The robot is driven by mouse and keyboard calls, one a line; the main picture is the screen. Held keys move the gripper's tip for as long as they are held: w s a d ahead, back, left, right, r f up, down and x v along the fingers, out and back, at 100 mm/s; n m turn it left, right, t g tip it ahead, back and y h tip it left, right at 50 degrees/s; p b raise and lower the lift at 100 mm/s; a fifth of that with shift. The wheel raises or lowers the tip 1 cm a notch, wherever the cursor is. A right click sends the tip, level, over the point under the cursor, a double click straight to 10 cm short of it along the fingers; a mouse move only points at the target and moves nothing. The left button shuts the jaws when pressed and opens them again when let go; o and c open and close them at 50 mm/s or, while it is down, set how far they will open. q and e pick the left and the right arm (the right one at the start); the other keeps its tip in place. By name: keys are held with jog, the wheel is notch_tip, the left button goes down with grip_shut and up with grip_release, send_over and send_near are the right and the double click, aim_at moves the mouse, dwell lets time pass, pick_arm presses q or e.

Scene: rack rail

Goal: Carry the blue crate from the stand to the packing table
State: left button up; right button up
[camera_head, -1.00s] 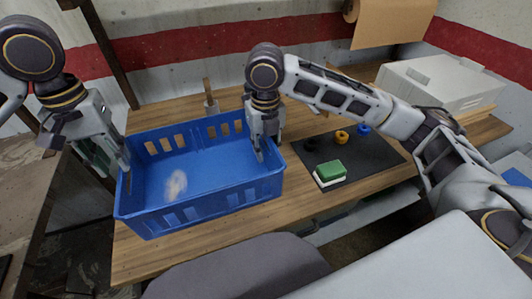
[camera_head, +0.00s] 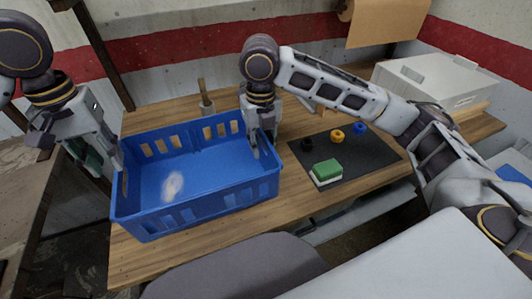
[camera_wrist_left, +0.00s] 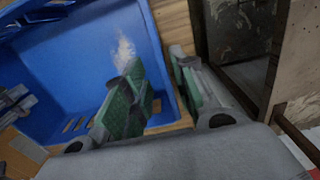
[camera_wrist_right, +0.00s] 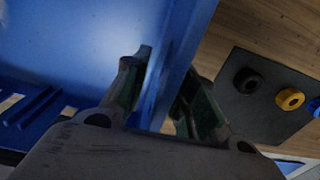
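The blue crate (camera_head: 195,207) sits upright on the wooden table, with a pale smudge on its floor. My left gripper (camera_head: 110,160) is at its left end wall. In the left wrist view its fingers (camera_wrist_left: 155,80) stand apart, one over the inside of the crate (camera_wrist_left: 75,60) and one outside. My right gripper (camera_head: 262,142) is at the right end wall. In the right wrist view its fingers (camera_wrist_right: 165,85) are apart on either side of the crate wall (camera_wrist_right: 175,45); firm contact cannot be made out. No separate packing table is clearly identifiable.
The wooden table (camera_head: 125,262) also bears a dark mat (camera_head: 370,160) with a green-and-white block (camera_head: 327,172) and black, orange and blue rings. A cup with a tool (camera_head: 206,103) stands behind the crate. A white box (camera_head: 435,82) is at the back right. A grey surface (camera_head: 35,190) lies left.

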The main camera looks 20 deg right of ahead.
jog(key=shift+r, duration=5.15)
jog(key=shift+r, duration=0.1)
